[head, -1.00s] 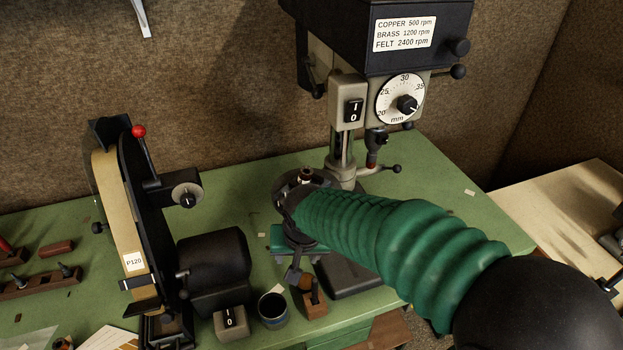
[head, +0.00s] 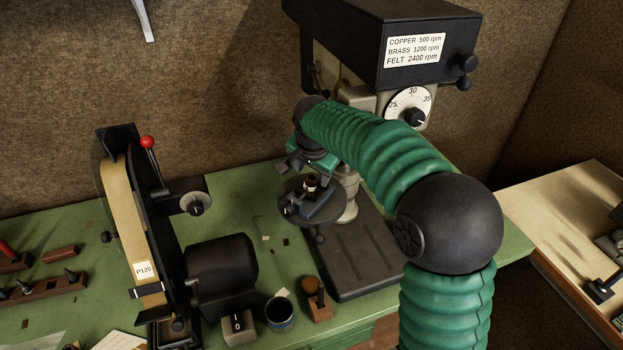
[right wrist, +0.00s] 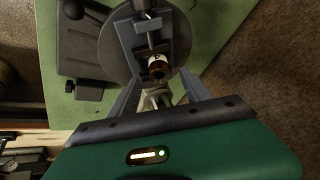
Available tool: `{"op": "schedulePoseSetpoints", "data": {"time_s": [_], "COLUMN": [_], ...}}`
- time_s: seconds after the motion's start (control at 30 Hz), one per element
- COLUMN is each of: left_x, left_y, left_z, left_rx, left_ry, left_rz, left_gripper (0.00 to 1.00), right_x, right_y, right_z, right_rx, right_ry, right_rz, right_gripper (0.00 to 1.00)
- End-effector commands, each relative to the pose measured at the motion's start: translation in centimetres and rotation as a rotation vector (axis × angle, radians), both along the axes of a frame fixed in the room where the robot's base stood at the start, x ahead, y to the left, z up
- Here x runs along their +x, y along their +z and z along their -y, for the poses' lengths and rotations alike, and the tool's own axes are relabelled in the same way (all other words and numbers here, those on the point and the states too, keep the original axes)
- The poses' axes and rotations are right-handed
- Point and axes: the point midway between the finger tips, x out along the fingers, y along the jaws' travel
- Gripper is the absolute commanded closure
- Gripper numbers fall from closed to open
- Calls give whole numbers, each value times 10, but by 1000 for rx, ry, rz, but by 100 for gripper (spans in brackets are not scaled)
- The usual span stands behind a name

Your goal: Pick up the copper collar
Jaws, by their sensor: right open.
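The copper collar (head: 311,182) is a small brown-copper ring at the vise on the drill press's round table. In the right wrist view the collar (right wrist: 158,68) shows a pale band or label and a dark opening, in line with the gap between my fingers. My right gripper (head: 306,166) is above the round table, close to the drill column, with its fingers pointing down. It also shows in the right wrist view (right wrist: 162,76), open and empty, its two grey fingers spread either side of the collar's line. Contact is not visible. My left gripper is not in view.
The drill press head (head: 400,40) overhangs my right arm. The round table (head: 333,216) stands above a dark base plate (head: 350,280). A belt sander (head: 150,230) is at left. A dark cup (head: 279,311) and a wooden block (head: 319,308) stand at the bench front.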

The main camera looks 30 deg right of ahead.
Motion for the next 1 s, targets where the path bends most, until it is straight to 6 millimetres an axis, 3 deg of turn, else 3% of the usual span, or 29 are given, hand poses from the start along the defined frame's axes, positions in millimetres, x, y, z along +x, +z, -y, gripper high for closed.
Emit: {"op": "schedulePoseSetpoints", "data": {"time_s": [0.17, 0.4, 0.8, 1.0], "left_x": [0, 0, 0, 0], "left_y": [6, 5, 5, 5], "left_z": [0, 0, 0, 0], "left_rx": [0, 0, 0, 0], "left_ry": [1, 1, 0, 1], "left_rz": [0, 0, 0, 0], "left_gripper": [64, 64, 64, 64], "right_x": [11, 12, 11, 12], "right_y": [-25, -28, -27, -27], "right_z": [9, 11, 8, 8], "right_rx": [2, 2, 0, 2], "right_ry": [0, 0, 0, 1], "right_rz": [-1, 1, 1, 2], "right_gripper": [44, 45, 98, 100]}}
